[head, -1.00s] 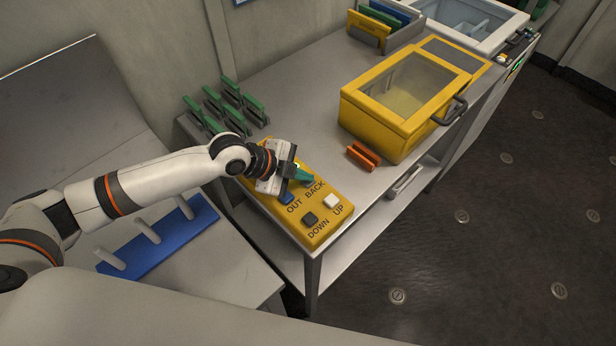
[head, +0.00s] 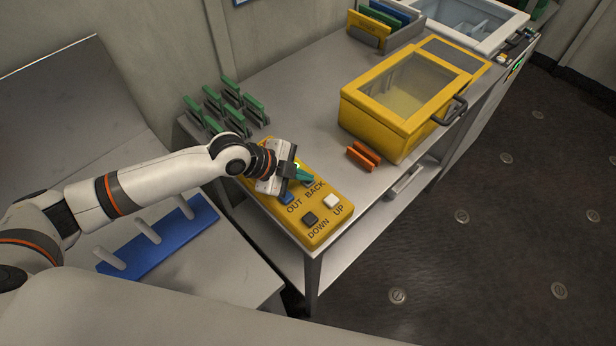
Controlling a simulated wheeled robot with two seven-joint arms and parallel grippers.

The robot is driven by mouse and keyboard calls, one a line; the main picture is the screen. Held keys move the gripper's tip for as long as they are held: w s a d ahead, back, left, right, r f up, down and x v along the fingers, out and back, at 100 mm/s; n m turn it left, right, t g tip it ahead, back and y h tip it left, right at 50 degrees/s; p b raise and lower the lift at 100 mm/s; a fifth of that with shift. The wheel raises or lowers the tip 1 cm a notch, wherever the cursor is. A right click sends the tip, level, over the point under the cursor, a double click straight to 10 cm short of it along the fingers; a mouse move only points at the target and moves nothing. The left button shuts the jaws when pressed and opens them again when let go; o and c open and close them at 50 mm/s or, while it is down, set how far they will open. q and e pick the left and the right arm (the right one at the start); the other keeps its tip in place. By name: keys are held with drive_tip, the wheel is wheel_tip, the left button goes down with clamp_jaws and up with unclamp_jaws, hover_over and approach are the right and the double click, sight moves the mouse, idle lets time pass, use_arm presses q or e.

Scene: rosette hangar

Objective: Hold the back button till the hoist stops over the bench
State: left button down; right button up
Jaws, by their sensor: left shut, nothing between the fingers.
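A yellow control box (head: 325,232) lies on the grey bench (head: 285,110), with buttons labelled OUT, BACK, DOWN and UP. My left gripper (head: 304,176) is shut and empty, pointing at the BACK button (head: 309,183). Its fingertips cover part of that button, so I cannot tell whether they press it. A small green light (head: 297,166) shows beside the fingers. The blue OUT button (head: 287,197), dark DOWN button (head: 310,219) and white UP button (head: 332,201) are clear. The hoist is not in view, and neither is my right gripper.
An orange piece (head: 363,156) and a yellow case with a clear lid (head: 385,122) stand right of the box. Several green clips (head: 228,103) stand behind my gripper. A blue rack with pegs (head: 160,243) lies at left. The floor at right is clear.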

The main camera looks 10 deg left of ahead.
sight(303, 183)
use_arm(q)
drive_tip(key=shift+r, duration=0.1)
idle(0.8)
drive_tip(key=shift+r+p, duration=0.8)
drive_tip(key=shift+r, duration=0.05)
wheel_tip(303, 183, up, 5)
drive_tip(key=p, duration=0.4)
